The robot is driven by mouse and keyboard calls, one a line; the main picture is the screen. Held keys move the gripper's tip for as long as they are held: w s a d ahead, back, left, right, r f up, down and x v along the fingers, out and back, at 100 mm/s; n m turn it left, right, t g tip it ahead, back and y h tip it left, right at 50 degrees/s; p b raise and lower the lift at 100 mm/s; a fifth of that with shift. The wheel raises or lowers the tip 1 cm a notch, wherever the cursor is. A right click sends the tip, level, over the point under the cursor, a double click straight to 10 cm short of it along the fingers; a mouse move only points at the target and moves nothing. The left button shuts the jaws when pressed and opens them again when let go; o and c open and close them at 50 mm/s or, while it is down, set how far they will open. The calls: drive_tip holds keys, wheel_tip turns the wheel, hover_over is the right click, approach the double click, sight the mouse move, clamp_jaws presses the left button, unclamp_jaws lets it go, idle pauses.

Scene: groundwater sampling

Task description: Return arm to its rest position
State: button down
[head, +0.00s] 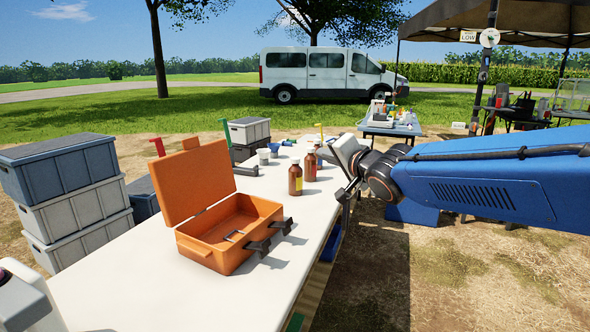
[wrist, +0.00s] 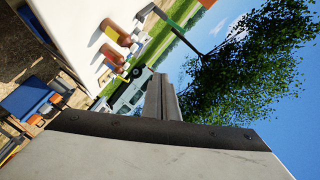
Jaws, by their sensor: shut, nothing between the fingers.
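My blue arm (head: 480,181) reaches in from the right in the head view. My gripper (head: 346,193) is at the right edge of the white table (head: 130,283), just right of the brown bottles. In the wrist view my gripper's fingers (wrist: 162,97) lie together, shut with nothing between them. The wrist view is strongly tilted and shows the table edge, bottles, van, tree and sky.
An open orange case (head: 216,262) stands on the table. Brown bottles (head: 295,180) (head: 310,166) stand close to my gripper. Grey crates (head: 80,213) are stacked at left. A second table (head: 392,128) and a canopy (head: 500,18) stand behind my arm.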

drive_tip(key=s+d+f+n+g+h, duration=0.1)
drive_tip(key=s+d+f+g+h, duration=0.15)
drive_tip(key=s+d+f, duration=0.55)
drive_tip(key=s+d+f+n+g+h, duration=0.1)
drive_tip(key=s+d+f+h, duration=0.3)
drive_tip(key=s+d, duration=0.45)
drive_tip(key=s+d+f+n+g, duration=0.2)
drive_tip(key=s+f, duration=0.4)
drive_tip(key=s, duration=0.4)
drive_tip(key=s+d+f+n+g, duration=0.2)
drive_tip(key=s+d+f+g, duration=0.1)
drive_tip(key=s+f, duration=0.4)
drive_tip(key=s+g, duration=0.1)
drive_tip(key=s, duration=0.1)
drive_tip(key=shift+s+d+n, duration=0.15)
drive_tip(key=shift+s+n, duration=0.2)
drive_tip(key=shift+n, duration=0.05)
